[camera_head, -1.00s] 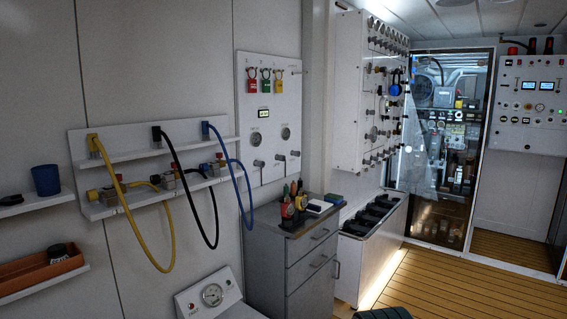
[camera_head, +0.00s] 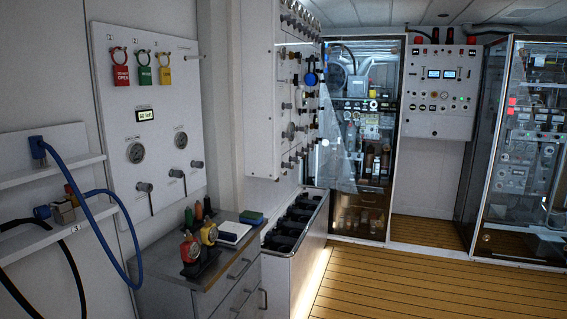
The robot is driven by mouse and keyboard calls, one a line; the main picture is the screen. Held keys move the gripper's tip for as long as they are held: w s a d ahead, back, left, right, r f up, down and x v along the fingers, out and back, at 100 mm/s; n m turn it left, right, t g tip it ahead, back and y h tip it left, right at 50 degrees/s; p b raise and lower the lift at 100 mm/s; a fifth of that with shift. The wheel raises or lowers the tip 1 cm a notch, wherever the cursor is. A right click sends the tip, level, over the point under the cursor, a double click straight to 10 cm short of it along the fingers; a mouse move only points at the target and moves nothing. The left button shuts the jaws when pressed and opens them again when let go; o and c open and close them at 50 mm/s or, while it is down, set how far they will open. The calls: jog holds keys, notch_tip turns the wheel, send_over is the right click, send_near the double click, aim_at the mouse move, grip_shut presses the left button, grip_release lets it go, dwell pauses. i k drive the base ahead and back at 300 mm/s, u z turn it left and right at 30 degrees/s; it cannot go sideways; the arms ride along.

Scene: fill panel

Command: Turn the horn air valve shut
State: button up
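No label naming the horn air valve is legible, so I cannot tell which valve it is. A white panel (camera_head: 105,97) on the left wall carries red, green and yellow tags, a small display, two gauges and several grey-handled valves, one of them a lower valve (camera_head: 145,187). A tall white valve panel (camera_head: 262,110) beyond it has several rows of knobs and gauges, seen at a steep angle. A round blue handle (camera_head: 311,79) stands out on its face. My gripper is not in view.
A grey drawer cabinet (camera_head: 225,284) with red and yellow gauge devices on top stands below the panels. A blue hose (camera_head: 120,208) hangs from the left shelf. Glass cabinets (camera_head: 522,130) and a control box (camera_head: 440,90) are at the back. The wooden floor (camera_head: 410,285) is clear at right.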

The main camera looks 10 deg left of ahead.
aim_at(179, 174)
jog(key=z, duration=0.35)
jog(key=i, duration=1.55)
jog(key=u, duration=0.65)
jog(key=i, duration=1.1)
jog(key=u, duration=1.3)
jog(key=i, duration=0.25)
jog(key=u, duration=0.1)
